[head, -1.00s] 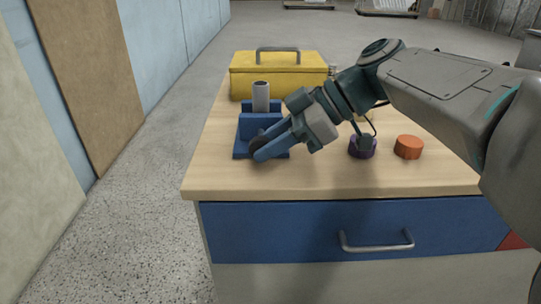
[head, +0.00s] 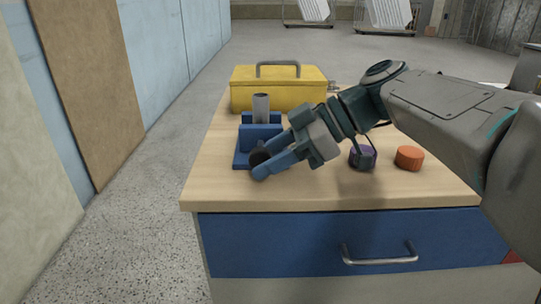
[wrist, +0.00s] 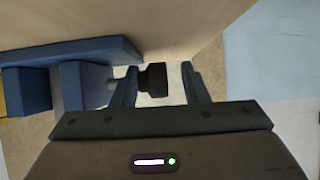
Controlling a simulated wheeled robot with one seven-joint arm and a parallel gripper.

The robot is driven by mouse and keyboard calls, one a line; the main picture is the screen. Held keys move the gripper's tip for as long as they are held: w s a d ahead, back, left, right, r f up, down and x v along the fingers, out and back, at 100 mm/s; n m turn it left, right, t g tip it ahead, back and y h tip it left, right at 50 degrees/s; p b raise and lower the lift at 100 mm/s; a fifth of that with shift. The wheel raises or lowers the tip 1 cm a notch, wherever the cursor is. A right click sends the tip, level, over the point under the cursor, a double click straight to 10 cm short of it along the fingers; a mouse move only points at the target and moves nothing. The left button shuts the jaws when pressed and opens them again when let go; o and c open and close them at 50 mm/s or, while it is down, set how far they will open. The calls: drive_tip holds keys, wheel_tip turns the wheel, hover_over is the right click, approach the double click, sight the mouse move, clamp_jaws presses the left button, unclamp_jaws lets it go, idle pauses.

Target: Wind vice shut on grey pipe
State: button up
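The blue vice (head: 243,160) stands on the wooden bench top near its left edge. The grey pipe (head: 261,106) stands upright in it, behind the front jaw. Whether the jaws touch the pipe is hidden. The vice's black knob (head: 258,156) faces the near side; in the wrist view the knob (wrist: 153,78) sits on a short shaft beside a blue jaw block (wrist: 82,85). My gripper (head: 262,164) is open with its fingers on either side of the knob. In the wrist view a gap shows between the knob and the right finger of my gripper (wrist: 160,85).
A yellow toolbox (head: 280,92) stands behind the vice. A purple round piece (head: 363,159) and an orange round piece (head: 409,158) lie on the bench (head: 300,196) to the right, the purple one below my arm. A blue drawer (head: 290,245) is under the bench top.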

drive_tip(key=shift+d+r, duration=0.1)
drive_tip(key=shift+w+d+r, duration=0.1)
drive_tip(key=shift+d+r, duration=0.1)
drive_tip(key=p+v, duration=0.3)
drive_tip(key=v, duration=1)
drive_tip(key=shift+p, duration=0.4)
drive_tip(key=shift+d+f, duration=0.1)
